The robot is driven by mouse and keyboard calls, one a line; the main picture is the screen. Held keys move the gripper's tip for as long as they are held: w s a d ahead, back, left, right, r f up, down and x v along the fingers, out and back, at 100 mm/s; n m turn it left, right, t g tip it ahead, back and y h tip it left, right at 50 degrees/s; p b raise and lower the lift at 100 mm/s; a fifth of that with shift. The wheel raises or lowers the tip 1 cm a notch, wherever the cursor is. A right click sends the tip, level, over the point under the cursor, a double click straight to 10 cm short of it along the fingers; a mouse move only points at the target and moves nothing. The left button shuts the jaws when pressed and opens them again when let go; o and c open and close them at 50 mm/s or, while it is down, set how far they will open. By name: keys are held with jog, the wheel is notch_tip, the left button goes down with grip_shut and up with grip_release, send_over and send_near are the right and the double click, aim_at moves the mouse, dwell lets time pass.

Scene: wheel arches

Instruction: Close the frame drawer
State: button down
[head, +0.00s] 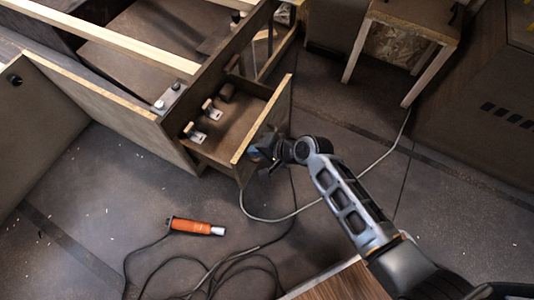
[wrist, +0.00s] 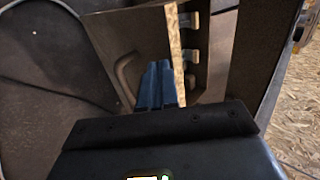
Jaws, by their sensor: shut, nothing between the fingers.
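The frame drawer (head: 265,122) is pulled out from the wooden frame, and its inside is visible from above. Several small metal-and-wood pieces lie in it along the left side. My gripper (head: 258,157) is at the outer face of the drawer front, near its lower end. In the wrist view, the blue fingers of my gripper (wrist: 158,84) are together and empty, beside the drawer front (wrist: 115,32). A curved handle (wrist: 124,70) shows just left of the fingers. Whether the fingers touch the front cannot be told.
An orange-handled tool (head: 192,226) with a dark cable lies on the floor below the drawer. A pale cable (head: 290,213) runs across the floor under my arm. A wooden stool or table (head: 415,22) stands at the upper right. Floor left of the tool is mostly clear.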

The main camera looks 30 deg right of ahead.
jog(key=shift+w+a, duration=0.1)
jog(key=shift+w, duration=0.1)
dwell(0.3)
